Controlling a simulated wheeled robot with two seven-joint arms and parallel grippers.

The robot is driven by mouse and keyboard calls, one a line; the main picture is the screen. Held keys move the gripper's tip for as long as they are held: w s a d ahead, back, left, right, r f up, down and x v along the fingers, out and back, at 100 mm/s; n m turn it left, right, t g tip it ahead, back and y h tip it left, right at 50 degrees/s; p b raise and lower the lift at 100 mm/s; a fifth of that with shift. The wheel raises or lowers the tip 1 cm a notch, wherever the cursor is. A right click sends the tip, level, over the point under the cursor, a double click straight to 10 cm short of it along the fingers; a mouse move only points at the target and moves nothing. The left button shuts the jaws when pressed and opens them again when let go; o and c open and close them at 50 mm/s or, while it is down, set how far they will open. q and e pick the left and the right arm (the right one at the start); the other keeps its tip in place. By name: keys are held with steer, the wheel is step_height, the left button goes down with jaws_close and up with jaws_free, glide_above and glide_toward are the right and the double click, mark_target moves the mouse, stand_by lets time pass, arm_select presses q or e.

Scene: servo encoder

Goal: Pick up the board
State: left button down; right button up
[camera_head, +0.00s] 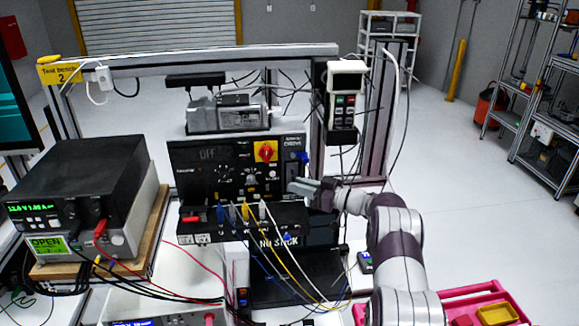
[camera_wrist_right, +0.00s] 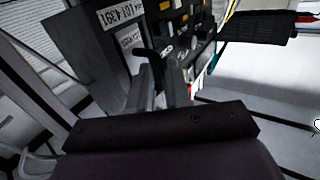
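My right gripper (camera_head: 298,187) reaches in from the right, its fingertips in front of the right part of the dark control panel (camera_head: 205,158). In the right wrist view, its two grey fingers (camera_wrist_right: 163,80) point at the panel's side, with a curved black piece (camera_wrist_right: 150,56) at their tips. I cannot tell whether the fingers grip this piece. Nothing in view is clearly the board. A small dark item with a green face (camera_head: 366,262) lies below the right arm. My left gripper is not in view.
A power supply (camera_head: 85,175) stands at the left. A black terminal strip (camera_head: 245,222) with blue, yellow and white leads juts out below the panel. A pink crate (camera_head: 455,300) is at the lower right. A grey frame post (camera_head: 378,120) stands behind my right arm.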

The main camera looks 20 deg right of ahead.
steer(key=shift+d, duration=0.1)
jaws_close()
steer(key=shift+r, duration=0.1)
